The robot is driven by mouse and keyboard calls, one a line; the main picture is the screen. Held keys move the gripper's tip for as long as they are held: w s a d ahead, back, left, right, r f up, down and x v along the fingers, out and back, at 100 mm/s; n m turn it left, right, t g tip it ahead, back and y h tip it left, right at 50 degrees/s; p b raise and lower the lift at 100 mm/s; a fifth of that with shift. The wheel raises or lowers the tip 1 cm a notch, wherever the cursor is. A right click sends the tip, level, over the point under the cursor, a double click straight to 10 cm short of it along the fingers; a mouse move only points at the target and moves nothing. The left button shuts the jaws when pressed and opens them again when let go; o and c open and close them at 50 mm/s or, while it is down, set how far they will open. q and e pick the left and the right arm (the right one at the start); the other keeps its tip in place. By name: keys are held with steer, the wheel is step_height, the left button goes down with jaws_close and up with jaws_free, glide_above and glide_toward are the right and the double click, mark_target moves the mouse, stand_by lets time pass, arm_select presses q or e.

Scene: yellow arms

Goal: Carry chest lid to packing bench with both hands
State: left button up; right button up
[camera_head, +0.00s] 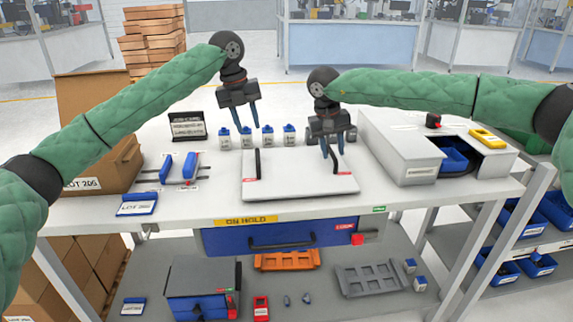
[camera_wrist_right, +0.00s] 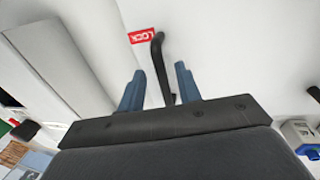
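The chest lid (camera_head: 290,187) looks like a flat white panel with two upright black handles. It lies flat on the white bench top. The left handle (camera_head: 257,162) stands clear. My right gripper (camera_head: 333,150) is over the right handle (camera_head: 336,162). In the right wrist view its two blue fingers (camera_wrist_right: 160,90) are open, with the black handle (camera_wrist_right: 162,70) between them and a gap on each side. My left gripper (camera_head: 243,127) is open and empty, in the air above and behind the left handle. Which surface is the packing bench I cannot tell.
Several small white bottles (camera_head: 268,138) stand behind the lid. Blue-handled parts (camera_head: 178,168) and a carton (camera_head: 105,160) are at left. A white housing (camera_head: 400,150) with a blue bin stands at right. A lower shelf (camera_head: 320,290) holds trays and boxes.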

step_height(320, 180, up, 9)
steer(key=a, duration=0.1)
steer(key=shift+a+f, duration=0.2)
steer(key=shift+a, duration=0.1)
steer(key=shift+s, duration=0.1)
